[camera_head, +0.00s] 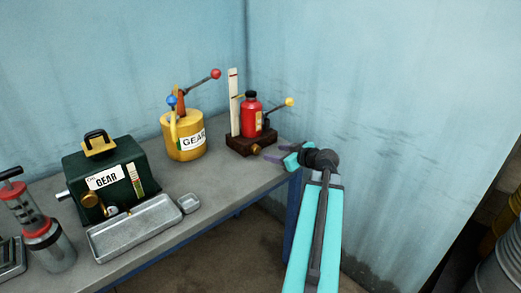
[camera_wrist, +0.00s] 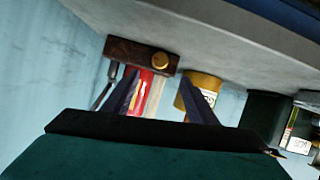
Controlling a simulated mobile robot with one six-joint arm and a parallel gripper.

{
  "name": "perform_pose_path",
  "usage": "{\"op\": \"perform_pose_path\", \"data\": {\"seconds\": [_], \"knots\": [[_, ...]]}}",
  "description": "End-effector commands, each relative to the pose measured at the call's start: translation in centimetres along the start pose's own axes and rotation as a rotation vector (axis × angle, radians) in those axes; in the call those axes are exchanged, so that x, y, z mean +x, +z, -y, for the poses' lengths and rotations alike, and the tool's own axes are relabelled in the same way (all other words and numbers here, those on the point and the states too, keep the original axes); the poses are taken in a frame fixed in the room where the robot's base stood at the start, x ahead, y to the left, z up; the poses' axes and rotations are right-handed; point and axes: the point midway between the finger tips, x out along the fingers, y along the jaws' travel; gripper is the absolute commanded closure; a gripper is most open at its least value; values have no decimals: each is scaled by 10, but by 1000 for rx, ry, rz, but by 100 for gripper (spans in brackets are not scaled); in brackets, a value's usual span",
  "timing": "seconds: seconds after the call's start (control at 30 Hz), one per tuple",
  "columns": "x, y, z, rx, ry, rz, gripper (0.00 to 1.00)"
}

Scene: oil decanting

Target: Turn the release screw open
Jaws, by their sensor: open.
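The release screw (camera_head: 256,149) is a round brass knob on the front of a dark brown base (camera_head: 238,143). A red bottle-shaped body (camera_head: 250,118) with a yellow-knobbed lever stands on that base. My gripper (camera_head: 286,158) is open and empty, just to the right of the screw at the bench's right end, apart from it. In the wrist view, which appears upside down, the screw (camera_wrist: 161,60) shows beyond and between the open fingertips (camera_wrist: 158,77). The red body is partly hidden there by a finger.
A white scale strip (camera_head: 234,100) stands beside the red body. A yellow GEAR can (camera_head: 183,143) with a red-knobbed lever is left of it. A green GEAR box (camera_head: 105,165), metal tray (camera_head: 140,244) and small dish (camera_head: 188,204) are further left. Walls are behind and right.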

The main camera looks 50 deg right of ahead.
Motion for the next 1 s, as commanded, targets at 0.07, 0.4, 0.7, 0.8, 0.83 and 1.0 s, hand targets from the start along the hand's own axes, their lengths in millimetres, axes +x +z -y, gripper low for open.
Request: {"op": "perform_pose_path", "data": {"seconds": [0.07,0.4,0.7,0.8,0.83,1.0], "knots": [[10,-1,-1,1,-1,0,48],[58,-1,-1,0,-2,1,48],[98,-1,0,0,-2,1,48],[108,-1,0,0,-2,0,48],[111,-1,0,0,-2,0,48],[121,0,1,0,-2,0,48]]}}
